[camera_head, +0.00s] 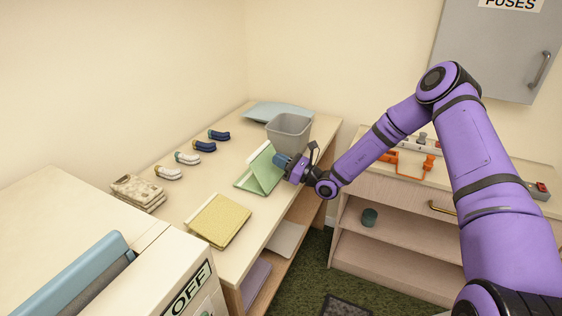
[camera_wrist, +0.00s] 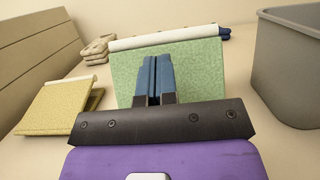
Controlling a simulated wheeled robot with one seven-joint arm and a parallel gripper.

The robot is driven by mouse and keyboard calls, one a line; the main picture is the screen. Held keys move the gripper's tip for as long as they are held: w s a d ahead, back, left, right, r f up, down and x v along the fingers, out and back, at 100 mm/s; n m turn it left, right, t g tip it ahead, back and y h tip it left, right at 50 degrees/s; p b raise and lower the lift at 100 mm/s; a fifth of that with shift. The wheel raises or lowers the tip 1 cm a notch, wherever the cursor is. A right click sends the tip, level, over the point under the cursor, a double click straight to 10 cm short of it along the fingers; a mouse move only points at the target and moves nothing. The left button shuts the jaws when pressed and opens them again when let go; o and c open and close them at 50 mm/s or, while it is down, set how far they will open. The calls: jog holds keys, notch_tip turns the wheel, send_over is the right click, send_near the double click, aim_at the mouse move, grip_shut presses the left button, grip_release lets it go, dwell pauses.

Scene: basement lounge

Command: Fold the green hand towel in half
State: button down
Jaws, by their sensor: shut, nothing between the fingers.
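The green hand towel (camera_head: 258,172) is on the bench top beside a grey bin. It looks tented, with one panel sloping up and another lying toward the front left. In the wrist view the green towel (camera_wrist: 197,72) rises as a panel behind my fingers, with a pale edge along its top. My gripper (camera_head: 280,160) is at the towel's right side, reaching in from the right. Its blue fingers (camera_wrist: 152,68) are closed together with nothing between them, in front of the panel. Whether they touch it I cannot tell.
The grey bin (camera_head: 289,131) stands close behind the towel. A yellow towel (camera_head: 219,221) lies in front of it. Several rolled socks (camera_head: 187,158) and a patterned folded cloth (camera_head: 138,193) are to the left. A blue-grey item (camera_head: 277,111) lies at the back.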

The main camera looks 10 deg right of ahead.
aim_at(262, 154)
jog(key=shift+f+x, duration=0.25)
jog(key=shift+x, duration=0.85)
jog(key=shift+f+x, duration=0.25)
jog(key=shift+x, duration=0.8)
jog(key=shift+a, duration=0.1)
jog(key=s+d+r, duration=0.3)
jog(key=d+r, duration=0.1)
jog(key=r, duration=0.1)
jog(key=shift+s+d, duration=0.2)
jog(key=shift+d, duration=0.2)
